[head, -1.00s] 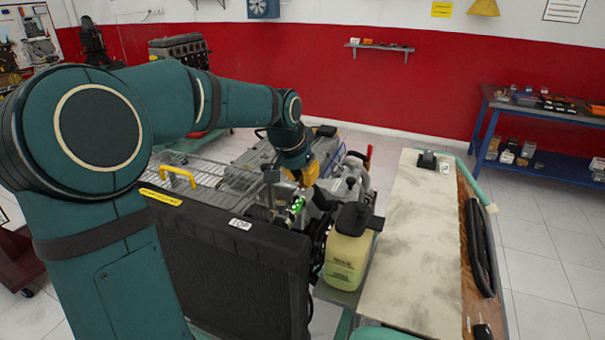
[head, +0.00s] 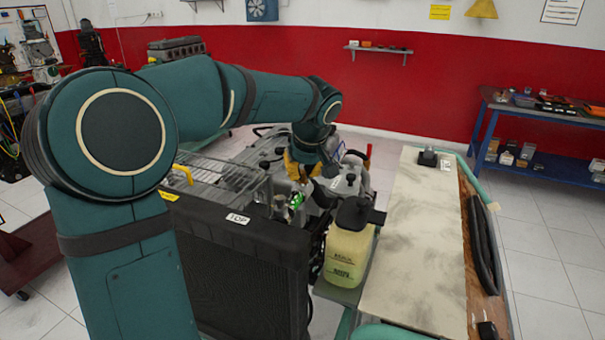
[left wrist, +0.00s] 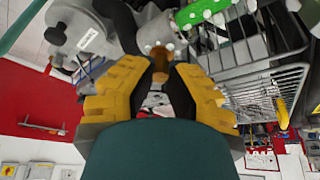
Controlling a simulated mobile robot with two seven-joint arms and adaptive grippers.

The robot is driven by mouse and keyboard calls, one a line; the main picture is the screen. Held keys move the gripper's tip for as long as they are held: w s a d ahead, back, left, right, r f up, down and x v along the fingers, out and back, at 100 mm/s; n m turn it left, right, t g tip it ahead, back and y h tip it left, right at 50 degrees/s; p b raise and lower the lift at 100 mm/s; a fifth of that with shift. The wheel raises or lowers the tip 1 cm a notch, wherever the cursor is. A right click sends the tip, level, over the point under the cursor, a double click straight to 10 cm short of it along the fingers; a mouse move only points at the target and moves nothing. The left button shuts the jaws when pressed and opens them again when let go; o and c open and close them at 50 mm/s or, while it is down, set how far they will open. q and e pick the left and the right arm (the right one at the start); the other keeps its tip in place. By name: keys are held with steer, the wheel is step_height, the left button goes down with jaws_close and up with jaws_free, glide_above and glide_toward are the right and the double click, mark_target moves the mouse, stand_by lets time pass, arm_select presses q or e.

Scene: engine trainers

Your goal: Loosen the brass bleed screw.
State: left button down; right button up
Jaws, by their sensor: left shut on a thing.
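The brass bleed screw (left wrist: 161,62) shows in the left wrist view as a small brass-brown piece between my fingertips, below a grey metal housing. My left gripper (left wrist: 161,72) has its two yellow fingers closed on it from both sides. In the head view the left gripper (head: 303,168) is over the engine trainer (head: 345,183), behind the black radiator (head: 245,262). There the screw is hidden by the gripper and the engine parts. My right gripper is not in view.
A bottle of yellowish fluid (head: 349,245) stands at the front right of the engine. A bench top (head: 415,235) beside it is mostly clear. A blue shelf (head: 540,150) stands farther right.

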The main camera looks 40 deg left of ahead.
arm_select(q)
steer(key=n, duration=0.1)
steer(key=n+g, duration=0.1)
steer(key=n, duration=0.1)
steer(key=n+g, duration=0.1)
steer(key=shift+d+f+n, duration=0.2)
steer(key=shift+f+n, duration=0.05)
steer(key=shift+n, duration=0.05)
steer(key=shift+w+n+g+p, duration=0.1)
steer(key=shift+n+g+p, duration=0.6)
steer(key=shift+n, duration=1.8)
steer(key=shift+g, duration=0.3)
steer(key=c, duration=0.9)
jaws_free()
steer(key=shift+r, duration=0.15)
steer(key=shift+w+r, duration=0.1)
steer(key=shift+r, duration=0.1)
steer(key=v, duration=1.1)
steer(key=shift+d+r, duration=0.25)
steer(key=shift+d, duration=0.05)
